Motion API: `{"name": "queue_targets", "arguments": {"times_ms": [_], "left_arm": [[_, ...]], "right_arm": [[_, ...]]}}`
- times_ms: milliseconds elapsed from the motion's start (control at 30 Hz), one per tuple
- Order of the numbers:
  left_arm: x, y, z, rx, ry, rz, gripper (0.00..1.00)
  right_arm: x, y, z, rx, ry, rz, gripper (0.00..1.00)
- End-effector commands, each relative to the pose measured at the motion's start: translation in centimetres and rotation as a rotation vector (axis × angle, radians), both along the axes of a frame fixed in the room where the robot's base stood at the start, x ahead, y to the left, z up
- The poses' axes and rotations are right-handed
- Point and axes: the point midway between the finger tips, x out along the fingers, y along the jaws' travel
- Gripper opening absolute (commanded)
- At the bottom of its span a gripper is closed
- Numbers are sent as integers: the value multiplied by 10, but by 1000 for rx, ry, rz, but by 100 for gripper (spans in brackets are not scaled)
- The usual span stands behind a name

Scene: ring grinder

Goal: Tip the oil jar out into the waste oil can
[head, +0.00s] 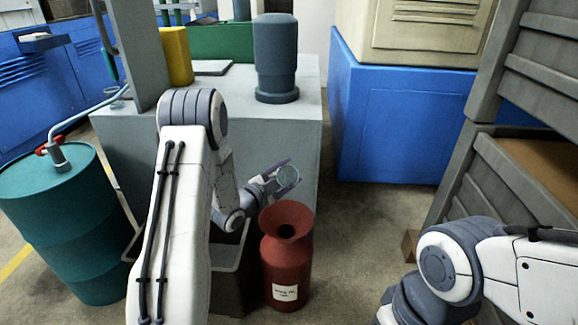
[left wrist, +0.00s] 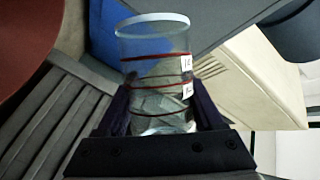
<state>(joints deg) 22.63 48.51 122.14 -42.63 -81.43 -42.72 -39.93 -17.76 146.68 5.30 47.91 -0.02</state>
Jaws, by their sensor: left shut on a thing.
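A clear glass jar (left wrist: 155,75) with red bands, small white labels and a pale rim is between the dark fingers of my left gripper (left wrist: 160,105). In the head view the jar (head: 288,179) is small, with its round end toward the camera, and it looks tipped over. My left gripper (head: 274,181) is shut on it, just above and behind the can's mouth in the picture. The red waste oil can (head: 286,268) stands upright on the floor with a flared funnel top and a white label. I cannot make out any oil flow. My right gripper is out of view.
A teal drum (head: 62,215) with a tap stands at left. A dark open bin (head: 232,265) sits beside the can. A grey bench (head: 270,140) stands behind, bearing a grey-blue canister (head: 276,58) and a yellow container (head: 177,56). Slatted crates (head: 530,70) are at right.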

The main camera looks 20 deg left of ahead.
Motion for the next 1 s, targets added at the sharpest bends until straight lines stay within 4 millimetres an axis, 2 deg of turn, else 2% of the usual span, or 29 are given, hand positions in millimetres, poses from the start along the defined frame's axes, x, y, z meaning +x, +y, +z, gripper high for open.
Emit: {"name": "queue_targets", "arguments": {"times_ms": [33,1000], "left_arm": [[0,0,7,-19,19,0,0],[7,7,22,-471,452,1,0]], "right_arm": [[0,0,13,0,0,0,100],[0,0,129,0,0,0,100]]}}
